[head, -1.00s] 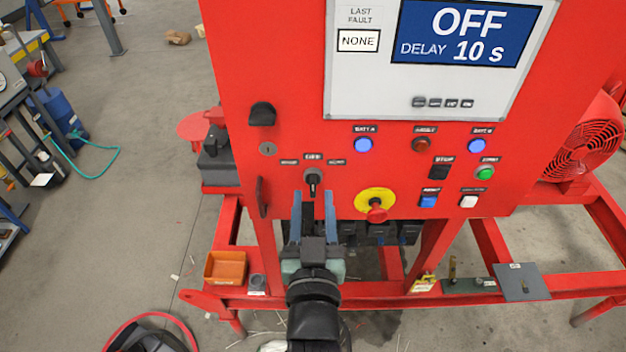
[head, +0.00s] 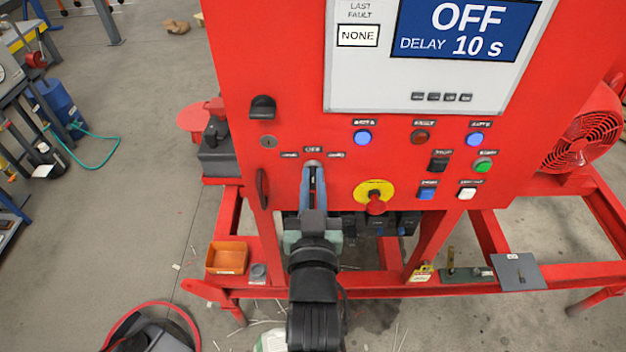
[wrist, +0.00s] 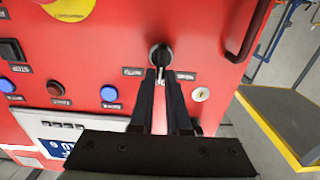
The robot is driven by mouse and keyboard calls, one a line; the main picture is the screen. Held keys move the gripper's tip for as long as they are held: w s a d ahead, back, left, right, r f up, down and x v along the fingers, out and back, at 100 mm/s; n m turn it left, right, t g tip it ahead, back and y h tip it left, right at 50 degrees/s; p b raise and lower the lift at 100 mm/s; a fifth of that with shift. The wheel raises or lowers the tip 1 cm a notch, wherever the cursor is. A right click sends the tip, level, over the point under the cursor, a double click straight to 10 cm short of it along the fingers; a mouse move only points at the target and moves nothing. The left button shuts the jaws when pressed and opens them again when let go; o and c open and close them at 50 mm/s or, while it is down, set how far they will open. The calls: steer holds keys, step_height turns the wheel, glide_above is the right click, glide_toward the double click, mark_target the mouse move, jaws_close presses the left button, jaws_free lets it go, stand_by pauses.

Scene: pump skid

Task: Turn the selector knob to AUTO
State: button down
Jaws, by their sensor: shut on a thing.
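The selector knob (wrist: 160,55) is a black rotary knob on the red panel (head: 290,90), with small labels around it. In the head view my gripper (head: 313,172) covers nearly all of it. In the wrist view the tips of my gripper (wrist: 161,75) are at the knob's near side, and its round black base shows beyond them. The fingers are shut on the knob. The label above it in the head view reads OFF; the side labels are too small to read. The display (head: 467,28) reads OFF, DELAY 10 s.
Right of the knob is a red emergency button on a yellow disc (head: 361,189). Blue, red, green, white and black buttons sit farther right. A keyhole (head: 268,142) and a dark handle (head: 262,190) are to the left. An orange bin (head: 227,258) stands on the lower frame.

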steer(key=shift+m, duration=0.3)
steer(key=m, duration=0.2)
steer(key=d+m, duration=0.1)
steer(key=m, duration=0.2)
steer(key=shift+f, duration=0.1)
steer(key=shift+d+f+m+p, duration=0.1)
steer(key=shift+m+p, duration=0.25)
steer(key=shift+m, duration=0.75)
steer(key=shift+d+f+m+p, duration=0.1)
steer(key=shift+m+p, duration=0.2)
steer(key=shift+m, duration=0.8)
steer(key=c, duration=0.9)
jaws_free()
